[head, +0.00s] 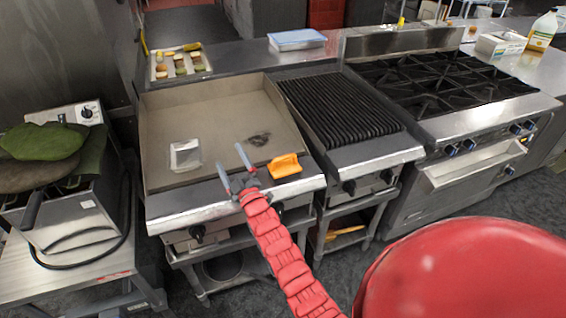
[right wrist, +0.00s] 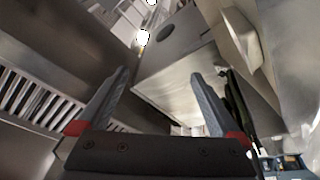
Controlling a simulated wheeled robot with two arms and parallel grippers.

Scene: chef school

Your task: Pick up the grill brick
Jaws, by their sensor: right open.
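An orange block (head: 285,166) lies at the front right of the flat griddle (head: 220,105). A pale silvery block (head: 185,155) lies at the front left of the griddle. I cannot tell for sure which of the two is the grill brick. My right gripper (head: 229,157) is open and empty over the front of the griddle, between the two blocks and apart from both. In the right wrist view, the open fingers (right wrist: 158,76) have nothing between them, and neither block shows there. My left gripper is not in view.
A dark smudge (head: 259,139) marks the griddle. A ribbed grill (head: 340,105) and a burner range (head: 440,82) stand to the right. A fryer (head: 75,195) stands at the left. A food tray (head: 180,64) sits behind the griddle.

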